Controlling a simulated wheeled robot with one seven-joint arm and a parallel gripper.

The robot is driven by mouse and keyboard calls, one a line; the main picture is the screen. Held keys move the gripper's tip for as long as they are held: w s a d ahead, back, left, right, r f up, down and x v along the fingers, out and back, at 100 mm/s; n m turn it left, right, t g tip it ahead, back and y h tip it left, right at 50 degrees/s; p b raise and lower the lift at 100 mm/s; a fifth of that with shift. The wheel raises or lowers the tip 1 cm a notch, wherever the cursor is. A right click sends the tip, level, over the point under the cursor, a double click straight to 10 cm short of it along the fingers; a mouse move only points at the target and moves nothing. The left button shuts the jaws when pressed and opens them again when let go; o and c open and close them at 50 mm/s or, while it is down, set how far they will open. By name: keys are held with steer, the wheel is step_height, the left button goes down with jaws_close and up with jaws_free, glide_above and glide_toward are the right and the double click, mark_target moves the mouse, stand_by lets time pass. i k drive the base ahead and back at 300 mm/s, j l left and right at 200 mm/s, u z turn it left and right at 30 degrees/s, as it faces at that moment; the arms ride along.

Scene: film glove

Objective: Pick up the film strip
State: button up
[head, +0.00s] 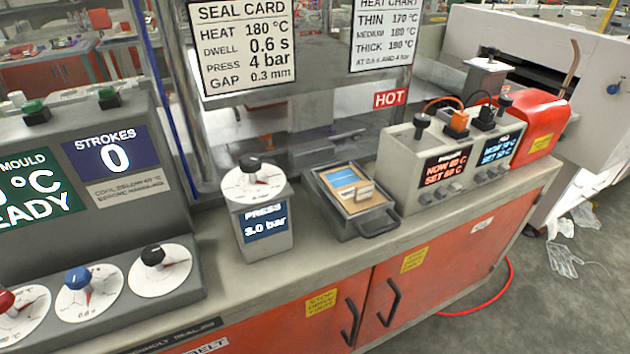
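No thing in view is clearly a film strip. A flat blue and pale piece (345,180) lies on a tan board (367,203) in a small grey drawer-like tray (335,206) with a front handle; it may be the film strip, but I cannot tell. A small tan block (364,188) stands on the same board. The tray sits on the bench top between the press dial box and the temperature controller. My gripper is not in view.
The press dial box (265,225) stands left of the tray, the two-display controller (440,165) right of it. A large control console (100,200) fills the left. A clear guard with cards stands behind. Clear film gloves (565,258) lie on the floor at right.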

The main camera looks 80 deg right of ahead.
mark_target(352, 180)
steer(key=k+l+u, duration=0.15)
steer(key=k+u, duration=0.2)
steer(key=k+l+u, duration=0.1)
steer(key=k+u, duration=0.45)
steer(key=k, duration=0.45)
steer(key=k+j+u, duration=0.1)
steer(key=k, duration=0.5)
steer(key=k+j+u, duration=0.15)
steer(key=k, duration=0.45)
steer(key=k+j, duration=0.2)
steer(key=k, duration=0.2)
steer(key=k+j, duration=0.15)
steer(key=k, duration=0.25)
